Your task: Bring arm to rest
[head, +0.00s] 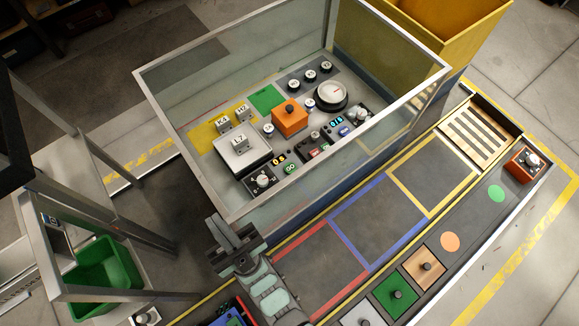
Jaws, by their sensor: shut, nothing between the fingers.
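My gripper (228,238) shows at the lower middle, in front of the near wall of the glass-sided enclosure (290,195). Its dark fingers are shut with nothing between them. My arm comes in from the bottom edge of the picture. The gripper lies left of the red-outlined square (322,272) on the bench, apart from the blocks and knobs. Its exact height above the bench is hard to tell.
Inside the enclosure stand an orange block (289,117), a white scale (242,152) with a labelled block on it, and a round dial (332,93). Knobbed blocks, one green (396,296), line the bench front. The blue-outlined square (378,222) is empty.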

